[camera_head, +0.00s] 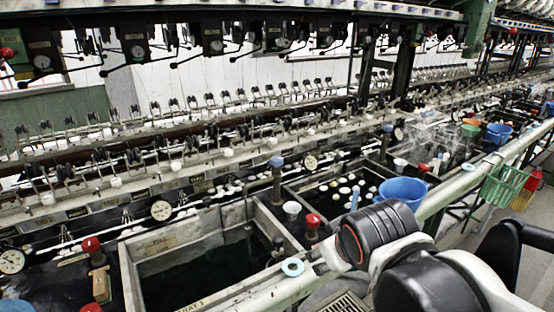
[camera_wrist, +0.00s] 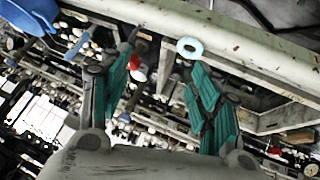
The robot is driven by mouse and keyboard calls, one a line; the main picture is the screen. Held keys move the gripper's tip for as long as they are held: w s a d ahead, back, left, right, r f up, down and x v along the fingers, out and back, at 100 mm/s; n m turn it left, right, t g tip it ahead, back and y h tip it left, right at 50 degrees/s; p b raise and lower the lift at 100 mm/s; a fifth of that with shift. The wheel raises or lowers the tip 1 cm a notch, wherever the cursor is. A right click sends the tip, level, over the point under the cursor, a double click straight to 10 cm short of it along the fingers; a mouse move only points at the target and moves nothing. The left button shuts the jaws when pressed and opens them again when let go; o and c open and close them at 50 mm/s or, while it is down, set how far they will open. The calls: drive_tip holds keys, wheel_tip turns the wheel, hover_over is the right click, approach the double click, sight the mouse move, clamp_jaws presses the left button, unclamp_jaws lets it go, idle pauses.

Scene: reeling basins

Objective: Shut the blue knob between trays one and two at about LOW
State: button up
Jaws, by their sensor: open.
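The blue knob (camera_head: 276,161) tops a brown post at the back of the divider between tray one (camera_head: 167,243), at left with dark water, and tray two (camera_head: 318,184), at right with white cocoons. A small blue shape (camera_wrist: 125,117) between the fingers in the wrist view may be this knob; I cannot be sure. My gripper (camera_wrist: 162,60) is open and empty, its two teal fingers apart. The knob's pointer and LOW mark are too small to read.
A red knob (camera_head: 312,221) and a white cup (camera_head: 292,208) stand in front of the blue knob. A pale blue ring (camera_head: 292,267) lies on the front rail. Gauges and reeling spindles line the back.

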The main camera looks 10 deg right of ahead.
drive_tip(key=w+d+r+n+t+h, duration=0.1)
drive_tip(key=w+d+r+n+h, duration=0.15)
drive_tip(key=w+n, duration=0.55)
drive_tip(key=n+t+h+p, duration=0.35)
drive_tip(key=n+t, duration=0.45)
drive_tip(key=n, duration=1.2)
approach(275, 161)
drive_tip(key=b+x, duration=0.4)
drive_tip(key=x, duration=0.8)
drive_tip(key=shift+w+d, duration=0.1)
drive_tip(key=c, duration=1.1)
